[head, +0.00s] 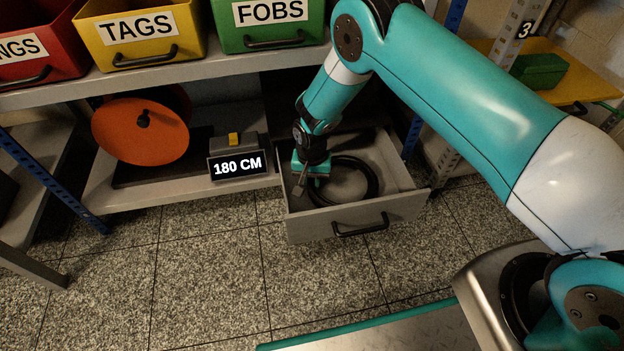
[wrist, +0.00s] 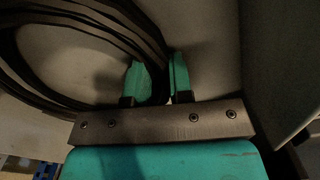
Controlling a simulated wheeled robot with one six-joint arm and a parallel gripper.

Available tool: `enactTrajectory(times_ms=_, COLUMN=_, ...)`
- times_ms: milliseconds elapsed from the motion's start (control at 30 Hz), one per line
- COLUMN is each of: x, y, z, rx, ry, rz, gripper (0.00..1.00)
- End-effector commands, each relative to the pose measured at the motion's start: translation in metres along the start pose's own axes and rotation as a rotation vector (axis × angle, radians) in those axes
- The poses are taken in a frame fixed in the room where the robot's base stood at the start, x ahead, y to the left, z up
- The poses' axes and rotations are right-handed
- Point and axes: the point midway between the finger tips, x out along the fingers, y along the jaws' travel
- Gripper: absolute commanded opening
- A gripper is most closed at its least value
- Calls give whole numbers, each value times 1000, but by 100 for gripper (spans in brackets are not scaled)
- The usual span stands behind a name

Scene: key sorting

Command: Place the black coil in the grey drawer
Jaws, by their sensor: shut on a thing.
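The black coil (head: 373,181) is a ring of several loops inside the open grey drawer (head: 408,203), low against its floor. My gripper (head: 313,174) reaches down into the drawer at its left side. It is shut on the coil's right edge in the wrist view, where the coil (wrist: 75,22) fills the upper left. The two green fingertips (wrist: 160,80) stand close together with the black strands between them. Whether the coil rests fully on the drawer floor is hard to tell. Part of the coil is hidden behind my gripper.
An orange disc (head: 120,135) and a display reading 180 CM (head: 238,166) stand on the shelf left of the drawer. Red, yellow (head: 190,50) and green (head: 305,38) labelled bins sit on the shelf above. The speckled floor (head: 200,270) in front is clear.

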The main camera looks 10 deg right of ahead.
Motion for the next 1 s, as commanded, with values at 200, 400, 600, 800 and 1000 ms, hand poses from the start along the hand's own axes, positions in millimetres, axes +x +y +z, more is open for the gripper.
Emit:
enactTrajectory(times_ms=200, x=2, y=0, z=0, rx=0, ry=0, rz=0, gripper=46)
enactTrajectory(times_ms=400, x=2, y=0, z=0, rx=0, ry=0, rz=0, gripper=46)
enactTrajectory(times_ms=600, x=-18, y=0, z=0, rx=0, ry=1, rz=-1, gripper=46)
enactTrajectory(times_ms=800, x=-64, y=0, z=0, rx=0, ry=0, rz=0, gripper=46)
enactTrajectory(times_ms=1000, x=-103, y=0, z=0, rx=0, ry=0, rz=0, gripper=46)
